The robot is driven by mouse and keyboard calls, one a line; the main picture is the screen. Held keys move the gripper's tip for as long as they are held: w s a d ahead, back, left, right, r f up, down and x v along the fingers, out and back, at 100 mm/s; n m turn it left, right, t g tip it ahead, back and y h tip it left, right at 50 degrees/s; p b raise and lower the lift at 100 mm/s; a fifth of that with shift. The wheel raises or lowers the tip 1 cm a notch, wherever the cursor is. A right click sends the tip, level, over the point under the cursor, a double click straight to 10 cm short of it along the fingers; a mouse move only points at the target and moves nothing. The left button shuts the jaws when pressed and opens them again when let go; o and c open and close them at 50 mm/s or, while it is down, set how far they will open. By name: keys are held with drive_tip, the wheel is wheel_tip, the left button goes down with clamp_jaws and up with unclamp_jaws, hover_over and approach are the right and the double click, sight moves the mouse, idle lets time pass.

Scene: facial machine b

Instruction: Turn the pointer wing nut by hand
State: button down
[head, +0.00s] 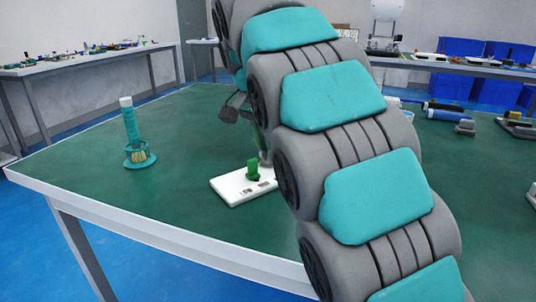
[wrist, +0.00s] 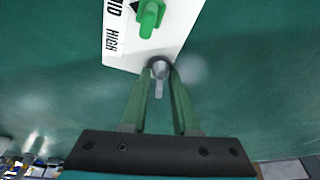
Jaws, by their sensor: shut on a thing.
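The green pointer wing nut (head: 254,170) stands on a white plate (head: 232,189) lying on the green table. In the wrist view the nut (wrist: 150,16) is at the top, with the printed words MID and HIGH beside it on the plate (wrist: 176,28). My gripper (wrist: 160,78) has its two green fingers closed around a small grey piece (wrist: 159,67) at the plate's near edge in that view. The fingers are apart from the green nut. What the grey piece belongs to is unclear. In the head view my arm hides much of the gripper.
A teal brush in a round holder (head: 138,150) stands on the left of the table (head: 90,160). Dark tools and a blue-and-white tube (head: 445,115) lie at the right. Side tables and blue bins (head: 455,60) stand behind. The table between brush and plate is clear.

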drive_tip(key=c, duration=1)
unclamp_jaws()
drive_tip(key=shift+r+p, duration=1.7)
drive_tip(key=shift+r, duration=0.85)
